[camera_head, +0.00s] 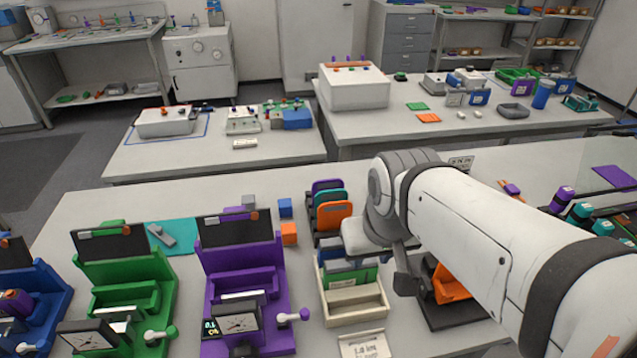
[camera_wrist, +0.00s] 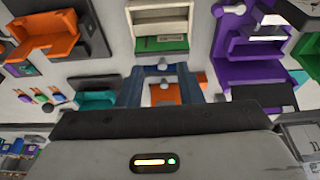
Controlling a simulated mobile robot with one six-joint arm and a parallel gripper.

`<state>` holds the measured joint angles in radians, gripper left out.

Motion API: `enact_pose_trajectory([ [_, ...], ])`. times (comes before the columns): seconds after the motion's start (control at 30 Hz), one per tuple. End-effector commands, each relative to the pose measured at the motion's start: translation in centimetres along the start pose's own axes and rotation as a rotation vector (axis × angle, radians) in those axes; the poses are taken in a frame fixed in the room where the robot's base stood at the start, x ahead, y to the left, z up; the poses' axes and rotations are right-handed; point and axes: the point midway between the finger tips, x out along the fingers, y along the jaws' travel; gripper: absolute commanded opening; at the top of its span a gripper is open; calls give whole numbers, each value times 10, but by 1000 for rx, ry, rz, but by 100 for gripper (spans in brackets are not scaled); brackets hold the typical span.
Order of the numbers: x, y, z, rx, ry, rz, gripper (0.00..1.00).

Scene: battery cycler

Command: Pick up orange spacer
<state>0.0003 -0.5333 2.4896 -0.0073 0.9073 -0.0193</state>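An orange block (camera_head: 289,234) lies on the near bench, right of the purple fixture and just in front of a small blue block (camera_head: 285,207). An orange rounded panel (camera_head: 334,216) stands in a dark slotted rack; which of the two is the spacer I cannot tell. In the wrist view my gripper (camera_wrist: 162,82) shows two fingers set apart, with an orange surface (camera_wrist: 166,94) visible behind the gap. I see no grip on it.
A pale tray (camera_head: 352,311) with green and grey slabs stands in front of the rack. The purple fixture (camera_head: 270,262) and green fixture (camera_head: 163,275) are to its left. An orange fixture (camera_head: 449,285) is partly behind my arm.

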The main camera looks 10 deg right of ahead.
Motion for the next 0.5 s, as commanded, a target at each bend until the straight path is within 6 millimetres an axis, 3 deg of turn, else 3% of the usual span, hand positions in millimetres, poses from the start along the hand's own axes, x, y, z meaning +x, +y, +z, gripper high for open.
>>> enact_pose_trajectory([
  [0.17, 8, 7, -34, -218, -58, 26, 33],
  [0.37, 33, 7, -103, -652, -184, 72, 33],
  [0.5, 61, 2, -152, -965, -285, 89, 33],
])
